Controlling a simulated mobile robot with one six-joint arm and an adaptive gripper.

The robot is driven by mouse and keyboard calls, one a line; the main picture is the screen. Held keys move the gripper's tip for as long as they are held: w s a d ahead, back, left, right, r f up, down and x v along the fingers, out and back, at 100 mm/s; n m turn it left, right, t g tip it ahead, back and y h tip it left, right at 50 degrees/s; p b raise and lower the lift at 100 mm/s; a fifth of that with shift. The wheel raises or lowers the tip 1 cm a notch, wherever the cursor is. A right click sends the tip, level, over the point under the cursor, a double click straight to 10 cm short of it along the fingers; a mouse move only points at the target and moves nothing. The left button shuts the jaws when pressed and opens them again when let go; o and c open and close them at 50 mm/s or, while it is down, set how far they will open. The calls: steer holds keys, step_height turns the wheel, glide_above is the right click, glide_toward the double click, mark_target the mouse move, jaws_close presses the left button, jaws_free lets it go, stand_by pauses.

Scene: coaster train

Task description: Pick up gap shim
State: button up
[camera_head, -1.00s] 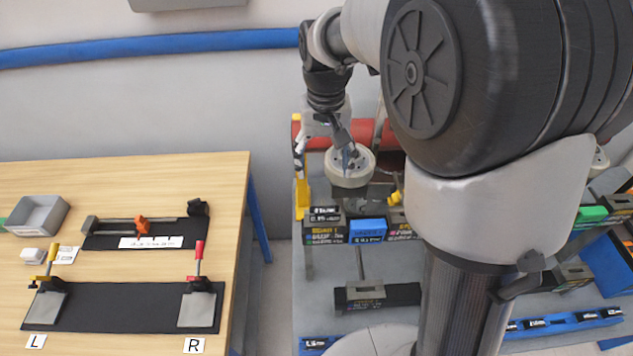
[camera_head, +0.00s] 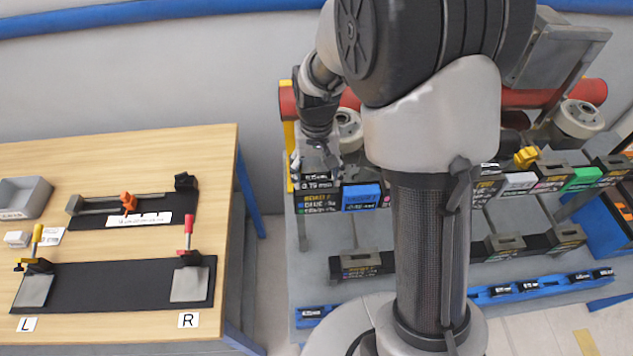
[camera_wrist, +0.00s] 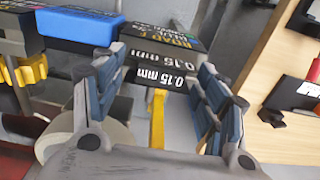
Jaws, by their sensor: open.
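A black gap shim block with white "0.15 mm" lettering (camera_wrist: 160,78) shows between my gripper's fingers in the wrist view. In the head view a small label of this kind (camera_head: 318,182) shows at the left end of the rack, just under my gripper (camera_head: 318,158). My gripper (camera_wrist: 160,68) is open, with one padded finger on each side of the lettered block. I cannot tell whether the fingers touch it. The rack block behind it (camera_wrist: 165,30) also carries "0.15 mm" and coloured lettering. My arm and gripper hide part of the rack in the head view.
A blue block (camera_head: 361,197) stands beside the shim's station; it also shows in the wrist view (camera_wrist: 75,27). Red cylinders lie behind the rack. The wooden table (camera_head: 110,240) at the left holds a grey tray (camera_head: 25,196) and black fixtures marked L and R.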

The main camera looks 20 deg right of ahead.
steer(key=shift+f, duration=0.25)
steer(key=shift+c, duration=0.4)
steer(key=c, duration=1.1)
